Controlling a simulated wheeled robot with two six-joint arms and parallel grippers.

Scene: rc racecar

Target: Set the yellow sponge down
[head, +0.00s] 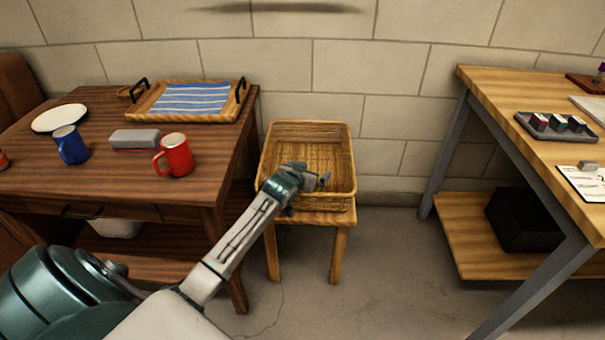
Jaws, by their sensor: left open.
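My left gripper (318,182) is open, over the front part of a wicker basket (306,130). The basket stands on a small wooden stool (340,218). I see no yellow sponge in the head view. The gripper and wrist cover part of the basket's inside, so I cannot tell whether something lies behind them. No sponge shows between the jaws. My right gripper is not in view.
On the dark table at left are a red mug (177,156), a blue mug (70,146), a grey block (134,138), a white plate (60,118) and a wooden tray (150,109). A workbench (500,88) stands right. Open floor lies between.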

